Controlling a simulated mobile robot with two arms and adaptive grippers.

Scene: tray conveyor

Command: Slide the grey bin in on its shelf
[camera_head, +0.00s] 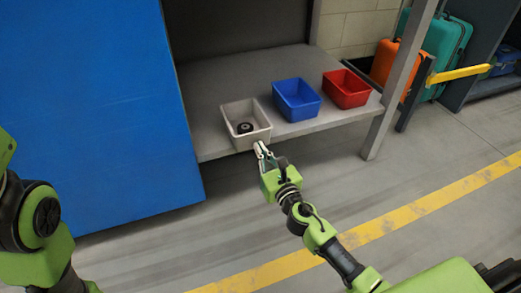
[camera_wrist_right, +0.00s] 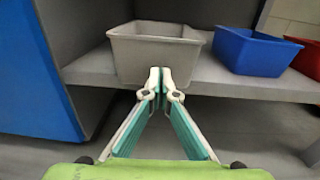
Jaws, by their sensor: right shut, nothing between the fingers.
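The grey bin (camera_head: 235,111) stands upright at the front edge of the grey shelf (camera_head: 207,140), with a small dark round object (camera_head: 245,128) inside. In the right wrist view the bin (camera_wrist_right: 150,60) fills the upper middle and its front seems to reach the shelf's edge. My right gripper (camera_head: 259,146) is shut and empty, its fingertips at the bin's front face. In the right wrist view the fingertips (camera_wrist_right: 160,72) overlap the lower front of the bin; I cannot tell whether they touch it. My left gripper is out of view.
A blue bin (camera_head: 296,100) and a red bin (camera_head: 346,89) stand to the right on the same shelf. A large blue panel (camera_head: 90,110) borders the shelf on the left. Shelf space behind the grey bin is clear. A metal post (camera_head: 397,80) stands at the right.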

